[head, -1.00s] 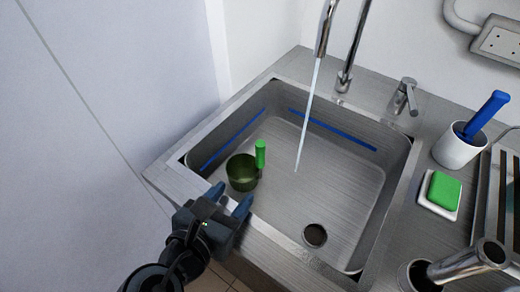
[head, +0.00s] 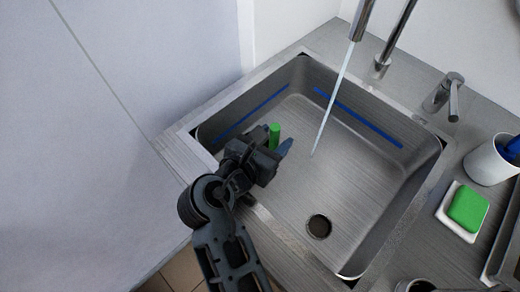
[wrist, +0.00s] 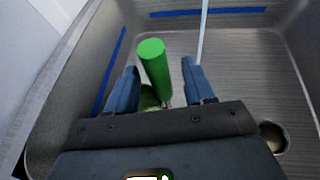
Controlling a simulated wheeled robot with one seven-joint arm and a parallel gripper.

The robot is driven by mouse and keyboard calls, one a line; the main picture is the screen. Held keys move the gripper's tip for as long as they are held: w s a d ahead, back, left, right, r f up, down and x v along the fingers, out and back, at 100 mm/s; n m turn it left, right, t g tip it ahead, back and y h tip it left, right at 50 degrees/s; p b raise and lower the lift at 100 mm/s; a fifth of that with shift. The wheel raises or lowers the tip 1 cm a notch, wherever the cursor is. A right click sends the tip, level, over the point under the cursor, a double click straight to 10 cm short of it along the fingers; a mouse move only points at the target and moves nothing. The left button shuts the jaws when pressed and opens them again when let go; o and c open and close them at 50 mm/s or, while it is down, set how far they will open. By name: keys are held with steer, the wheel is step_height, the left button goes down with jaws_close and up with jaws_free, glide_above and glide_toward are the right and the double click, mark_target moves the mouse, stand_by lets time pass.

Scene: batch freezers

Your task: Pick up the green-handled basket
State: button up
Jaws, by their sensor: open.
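The green handle (head: 274,136) of the basket stands upright in the steel sink (head: 385,175), near its left side. In the wrist view the handle (wrist: 155,68) rises between my two blue fingers. The dark green bowl of the basket (wrist: 150,102) shows only as a small patch there; my gripper body hides the rest. My gripper (head: 270,148) is over the sink's near left part, open, with one finger on each side of the handle. It also shows in the wrist view (wrist: 160,85). I cannot tell whether either finger touches the handle.
Water runs from the faucet (head: 362,20) into the sink, right of the handle. The drain (head: 319,226) is at the sink's front. A green sponge (head: 468,207) and a white cup (head: 490,163) stand on the right counter. The sink's middle is clear.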

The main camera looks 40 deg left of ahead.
steer(key=shift+w+f, duration=0.15)
steer(key=shift+w, duration=0.2)
steer(key=shift+c, duration=0.2)
jaws_close()
